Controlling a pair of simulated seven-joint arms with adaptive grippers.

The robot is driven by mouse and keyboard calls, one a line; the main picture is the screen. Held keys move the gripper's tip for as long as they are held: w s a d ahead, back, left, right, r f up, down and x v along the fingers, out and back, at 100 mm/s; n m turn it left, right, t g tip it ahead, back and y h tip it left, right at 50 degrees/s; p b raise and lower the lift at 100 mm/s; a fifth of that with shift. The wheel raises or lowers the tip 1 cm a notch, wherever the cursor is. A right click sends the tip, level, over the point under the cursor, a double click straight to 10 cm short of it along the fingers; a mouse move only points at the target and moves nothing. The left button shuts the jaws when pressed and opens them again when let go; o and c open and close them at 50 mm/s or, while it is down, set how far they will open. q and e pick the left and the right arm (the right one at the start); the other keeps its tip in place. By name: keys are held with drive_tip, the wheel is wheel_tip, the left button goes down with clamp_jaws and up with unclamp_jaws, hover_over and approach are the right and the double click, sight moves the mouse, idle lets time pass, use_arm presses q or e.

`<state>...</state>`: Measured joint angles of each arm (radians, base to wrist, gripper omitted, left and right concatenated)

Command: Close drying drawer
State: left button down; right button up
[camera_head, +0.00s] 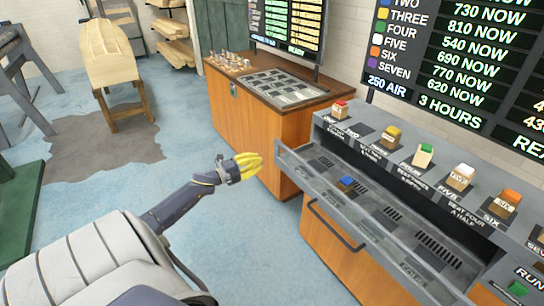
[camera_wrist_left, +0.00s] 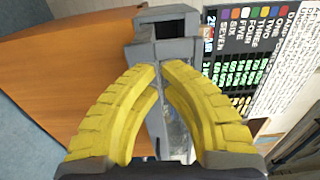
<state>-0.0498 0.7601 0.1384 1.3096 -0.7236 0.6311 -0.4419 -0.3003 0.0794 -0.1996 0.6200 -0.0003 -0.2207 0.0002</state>
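The grey drying drawer (camera_head: 388,244) stands pulled out from the console, below the row of labelled blocks. Its slotted floor shows, and a small blue-topped block (camera_head: 347,183) sits inside. My left gripper (camera_head: 258,161), with yellow fingers, is just left of the drawer's near-left corner, apparently with a small gap. My right gripper is not in view.
A dark handle (camera_head: 335,225) is on the wooden cabinet front below the drawer. Several coloured blocks stand on the console (camera_head: 374,150). A wooden cabinet (camera_head: 240,130) stands left of the drawer. The blue floor left of the cabinets is clear near my arm.

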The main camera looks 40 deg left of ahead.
sight(275, 153)
use_arm(q)
drive_tip(key=shift+x, duration=3.5)
drive_tip(key=shift+a, duration=0.1)
